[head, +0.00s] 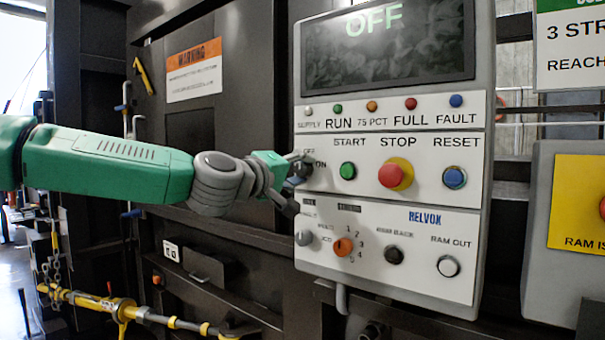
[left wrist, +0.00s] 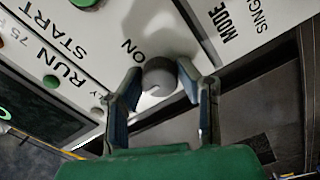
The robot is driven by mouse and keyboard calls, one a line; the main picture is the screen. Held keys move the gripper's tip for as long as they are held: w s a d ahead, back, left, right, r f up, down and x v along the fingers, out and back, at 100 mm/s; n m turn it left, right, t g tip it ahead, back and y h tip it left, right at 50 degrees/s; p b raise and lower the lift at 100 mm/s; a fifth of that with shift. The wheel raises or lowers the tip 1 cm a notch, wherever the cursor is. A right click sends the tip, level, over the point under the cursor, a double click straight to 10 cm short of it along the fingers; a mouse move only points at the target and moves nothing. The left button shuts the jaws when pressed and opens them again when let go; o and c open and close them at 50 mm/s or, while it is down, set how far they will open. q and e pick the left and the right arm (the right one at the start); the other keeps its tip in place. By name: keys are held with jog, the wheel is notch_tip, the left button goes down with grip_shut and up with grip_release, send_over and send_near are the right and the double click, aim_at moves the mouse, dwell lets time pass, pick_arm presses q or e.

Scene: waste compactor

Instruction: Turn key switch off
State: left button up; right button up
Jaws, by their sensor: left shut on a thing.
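The key switch (left wrist: 159,77) is a grey round knob beside the printed word ON in the left wrist view. My left gripper (left wrist: 160,85) has its two fingers on either side of the knob and is shut on it. In the head view my left gripper (head: 294,180) reaches the left edge of the control panel (head: 480,165) and mostly covers the switch there. The words OFF and ON show beside it. The panel's screen (head: 388,45) reads OFF. My right gripper is not in view.
The green START button (head: 347,170), red STOP button (head: 392,175) and blue RESET button (head: 455,177) sit to the right of the switch. Below are a grey selector (head: 304,237) and an orange selector (head: 343,246). A yellow bar (head: 130,308) crosses the lower left.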

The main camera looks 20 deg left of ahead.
pick_arm(q)
jog(key=shift+f, duration=0.2)
jog(key=o, duration=1)
jog(key=shift+o, duration=0.7)
jog(key=shift+a, duration=0.25)
jog(key=shift+r, duration=0.1)
jog(key=shift+s+a, duration=0.1)
jog(key=shift+s, duration=0.15)
jog(key=v, duration=1.1)
jog(key=shift+s, duration=0.15)
jog(key=shift+f, duration=0.25)
